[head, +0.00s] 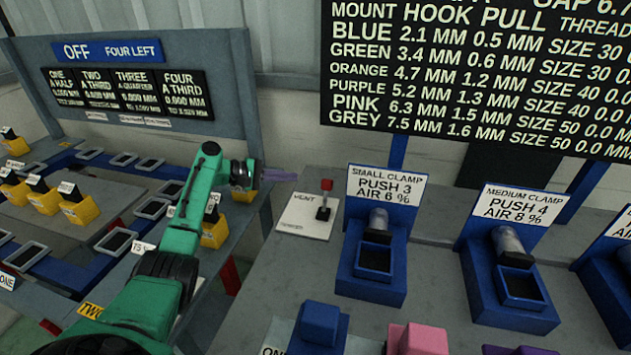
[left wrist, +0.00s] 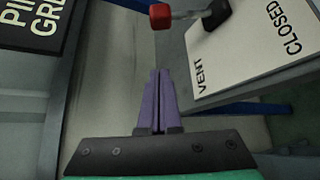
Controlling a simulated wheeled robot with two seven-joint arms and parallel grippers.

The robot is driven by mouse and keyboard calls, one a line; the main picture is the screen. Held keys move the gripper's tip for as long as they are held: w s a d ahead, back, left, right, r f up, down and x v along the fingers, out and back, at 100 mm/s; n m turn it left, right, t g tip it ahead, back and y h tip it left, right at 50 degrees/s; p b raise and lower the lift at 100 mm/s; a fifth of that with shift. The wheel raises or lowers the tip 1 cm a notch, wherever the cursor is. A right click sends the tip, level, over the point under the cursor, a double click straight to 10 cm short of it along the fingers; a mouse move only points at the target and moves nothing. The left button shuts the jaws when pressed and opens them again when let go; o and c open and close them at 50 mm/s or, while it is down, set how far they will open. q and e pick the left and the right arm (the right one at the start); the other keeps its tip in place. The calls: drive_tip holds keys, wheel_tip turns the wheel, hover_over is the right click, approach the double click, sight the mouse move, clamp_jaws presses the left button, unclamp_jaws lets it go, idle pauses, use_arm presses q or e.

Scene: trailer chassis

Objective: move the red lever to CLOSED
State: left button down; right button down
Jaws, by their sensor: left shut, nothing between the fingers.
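The red lever (head: 326,185) stands on a white plate (head: 297,222) marked VENT, left of the small clamp. In the left wrist view the lever's red knob (left wrist: 160,16) is at the top, on a metal rod from a black base (left wrist: 215,14). The plate there (left wrist: 240,45) reads VENT near my gripper and CLOSED farther right. My left gripper (head: 296,177) is shut and empty, its purple fingers pointing at the lever from the left with a gap between. In the wrist view the fingertips (left wrist: 160,72) are below the knob, apart from it. My right gripper is out of view.
The small clamp (head: 372,285) and medium clamp (head: 510,300) stand right of the plate. A blue block (head: 318,325) and a pink block (head: 420,340) are at the front. A bench with yellow holders (head: 80,208) is left, under an OFF sign board (head: 110,50).

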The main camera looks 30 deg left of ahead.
sight(326, 195)
use_arm(q)
drive_tip(key=shift+w+d+f+b, duration=0.15)
drive_tip(key=shift+d+f+b, duration=0.05)
drive_tip(key=shift+b, duration=0.1)
drive_tip(key=b+x, duration=0.3)
drive_tip(key=x, duration=0.1)
drive_tip(key=b+x, duration=0.4)
drive_tip(key=x, duration=0.1)
drive_tip(key=shift+f, duration=0.25)
drive_tip(key=p, duration=0.1)
drive_tip(key=r+p, duration=0.1)
drive_tip(key=shift+d+r+p, duration=0.25)
drive_tip(key=shift+r+p, duration=0.05)
drive_tip(key=s+p, duration=0.1)
drive_tip(key=p, duration=0.1)
drive_tip(key=s+r+p, duration=0.1)
drive_tip(key=p, duration=0.1)
drive_tip(key=shift+s+d+r, duration=0.15)
drive_tip(key=shift+s+d, duration=0.05)
drive_tip(key=shift+s, duration=0.2)
drive_tip(key=shift+d+p, duration=0.1)
drive_tip(key=shift+p, duration=0.2)
